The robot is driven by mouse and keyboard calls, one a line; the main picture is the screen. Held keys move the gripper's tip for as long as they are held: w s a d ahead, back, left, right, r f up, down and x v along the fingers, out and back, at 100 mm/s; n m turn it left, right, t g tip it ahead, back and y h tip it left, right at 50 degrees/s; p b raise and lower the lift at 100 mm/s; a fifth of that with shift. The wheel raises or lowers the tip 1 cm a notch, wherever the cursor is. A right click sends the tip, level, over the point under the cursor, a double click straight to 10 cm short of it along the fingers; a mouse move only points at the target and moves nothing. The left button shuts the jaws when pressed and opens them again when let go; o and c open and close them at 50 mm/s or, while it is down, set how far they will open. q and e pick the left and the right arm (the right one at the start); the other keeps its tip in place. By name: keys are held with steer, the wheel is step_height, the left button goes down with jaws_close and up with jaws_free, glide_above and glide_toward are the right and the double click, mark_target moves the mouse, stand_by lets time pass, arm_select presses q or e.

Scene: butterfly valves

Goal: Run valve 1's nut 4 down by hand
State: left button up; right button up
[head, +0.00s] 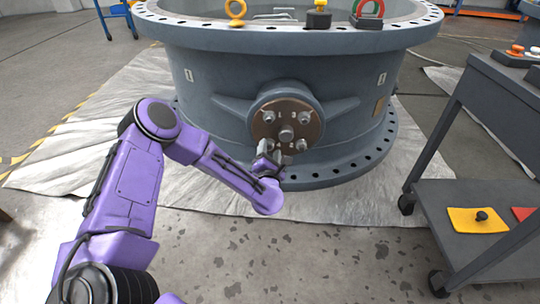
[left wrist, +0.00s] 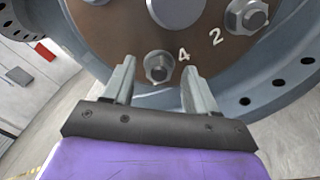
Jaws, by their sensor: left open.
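Valve 1 (head: 215,95) is a large grey ring body with a brown round plate (head: 310,133) carrying several nuts around a central shaft end (head: 286,133). Nut 4 (left wrist: 159,66), a silver hex nut on a stud with a white 4 beside it, shows in the left wrist view. In the head view my gripper hides it at the plate's lower left. My left gripper (head: 270,155) is open and empty. In the left wrist view its fingers (left wrist: 159,72) stand either side of nut 4, with visible gaps. Their depth relative to the nut is unclear. My right gripper is not in view.
Nut 2 (left wrist: 247,14) sits to the right of nut 4 in the left wrist view. A dark cart (head: 470,200) with a yellow pad (head: 470,222) stands at the right. Yellow and red-green items rest on the valve's top flange (head: 200,35). Floor in front is clear.

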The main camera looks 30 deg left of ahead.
arm_select(q)
steer(key=shift+w+a, duration=0.25)
steer(key=shift+w, duration=0.15)
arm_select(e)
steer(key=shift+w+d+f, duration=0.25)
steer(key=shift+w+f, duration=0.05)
arm_select(q)
steer(key=c, duration=1.1)
steer(key=shift+o, duration=0.2)
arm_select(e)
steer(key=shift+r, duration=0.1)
